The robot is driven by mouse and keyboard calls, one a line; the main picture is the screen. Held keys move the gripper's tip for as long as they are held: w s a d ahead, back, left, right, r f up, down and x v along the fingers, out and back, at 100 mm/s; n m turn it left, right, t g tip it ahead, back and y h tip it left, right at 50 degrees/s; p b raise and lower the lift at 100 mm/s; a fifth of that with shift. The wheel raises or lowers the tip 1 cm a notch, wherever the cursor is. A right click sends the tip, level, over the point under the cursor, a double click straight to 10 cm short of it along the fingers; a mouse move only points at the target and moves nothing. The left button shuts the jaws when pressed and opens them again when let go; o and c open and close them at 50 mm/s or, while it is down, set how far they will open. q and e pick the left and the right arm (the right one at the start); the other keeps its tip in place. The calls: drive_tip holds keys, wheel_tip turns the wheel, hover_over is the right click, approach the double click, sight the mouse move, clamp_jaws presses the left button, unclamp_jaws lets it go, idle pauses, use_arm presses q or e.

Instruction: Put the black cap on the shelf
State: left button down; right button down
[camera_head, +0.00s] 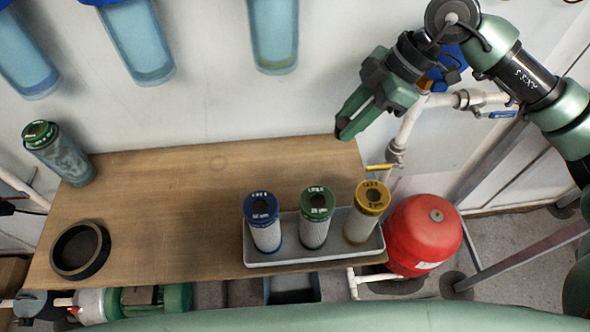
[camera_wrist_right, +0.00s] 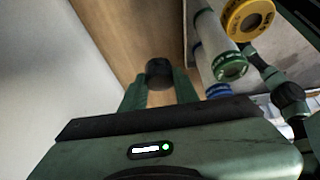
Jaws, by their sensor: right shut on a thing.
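My right gripper (camera_head: 345,126) is at the back right corner of the wooden shelf (camera_head: 170,215), fingers pointing down and left. It is shut on a small dark round piece, which looks like the black cap (camera_wrist_right: 159,72), between the fingertips in the right wrist view. In the head view the fingers mostly hide the cap. The gripper appears above the shelf's edge; I cannot tell its exact height. My left gripper is not in view.
A grey tray (camera_head: 315,256) holds blue-, green- and yellow-topped filters at the shelf's front right. A black ring (camera_head: 80,250) lies at front left, and a green-capped canister (camera_head: 58,152) stands at back left. The shelf's middle is clear. A red tank (camera_head: 422,235) stands right.

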drive_tip(key=shift+s+d+f, duration=0.1)
drive_tip(key=shift+s+f, duration=0.05)
drive_tip(key=shift+f, duration=0.25)
drive_tip(key=p, duration=0.2)
hover_over(335, 187)
wheel_tip(335, 187, down, 15)
drive_tip(key=shift+f, duration=2.1)
drive_tip(key=shift+f, duration=0.1)
drive_tip(key=c, duration=1.1)
unclamp_jaws()
drive_tip(key=shift+o, duration=0.2)
drive_tip(key=b+v, duration=0.1)
drive_tip(key=v, duration=1.1)
